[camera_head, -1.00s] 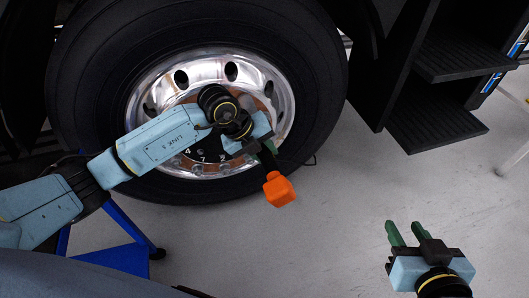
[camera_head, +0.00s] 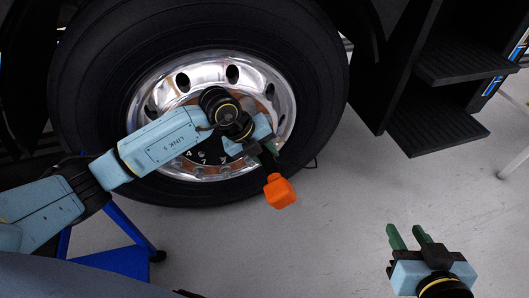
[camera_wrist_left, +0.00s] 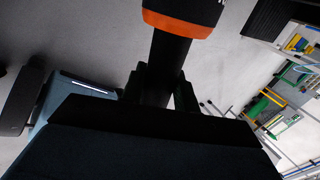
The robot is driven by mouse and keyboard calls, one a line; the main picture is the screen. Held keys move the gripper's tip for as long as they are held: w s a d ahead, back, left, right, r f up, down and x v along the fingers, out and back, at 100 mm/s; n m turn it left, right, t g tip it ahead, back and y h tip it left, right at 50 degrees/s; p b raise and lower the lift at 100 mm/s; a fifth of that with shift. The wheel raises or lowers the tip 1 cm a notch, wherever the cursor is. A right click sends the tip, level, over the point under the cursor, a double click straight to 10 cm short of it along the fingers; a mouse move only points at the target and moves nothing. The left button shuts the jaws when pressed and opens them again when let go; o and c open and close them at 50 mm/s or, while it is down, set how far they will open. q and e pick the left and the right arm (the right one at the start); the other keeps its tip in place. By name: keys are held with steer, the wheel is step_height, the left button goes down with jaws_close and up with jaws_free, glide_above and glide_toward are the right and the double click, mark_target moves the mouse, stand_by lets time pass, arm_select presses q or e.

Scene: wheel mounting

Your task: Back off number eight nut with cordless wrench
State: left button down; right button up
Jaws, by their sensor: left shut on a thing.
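The cordless wrench (camera_head: 280,191), with an orange battery end, hangs in my left gripper (camera_head: 266,153) in front of the wheel's lower right rim. My left gripper is shut on its black handle, which also shows between the fingers in the left wrist view (camera_wrist_left: 168,68). The wrench's head and the number eight nut are hidden behind my left wrist and arm. The wheel hub (camera_head: 205,155) shows small white numbers, with 4 and 7 readable. My right gripper (camera_head: 407,236) is open and empty over the floor at the lower right.
The large black tire (camera_head: 90,110) surrounds the polished rim (camera_head: 150,83). Black vehicle steps (camera_head: 435,128) stand to the right of the wheel. A blue stand (camera_head: 125,240) is on the floor at the lower left. The grey floor between the wheel and my right gripper is clear.

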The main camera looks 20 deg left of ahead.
arm_select(q)
steer(key=shift+w+r+p, duration=0.1)
steer(key=shift+r+p, duration=0.2)
steer(key=shift+p, duration=0.65)
stand_by(1.2)
steer(key=shift+s+d+p, duration=0.3)
steer(key=shift+s+p, duration=0.15)
steer(key=shift+p, duration=1.15)
stand_by(1.8)
steer(key=shift+p, duration=0.35)
steer(key=shift+s+d+p, duration=0.15)
steer(key=shift+s+p, duration=0.15)
steer(key=shift+p, duration=0.45)
stand_by(1.3)
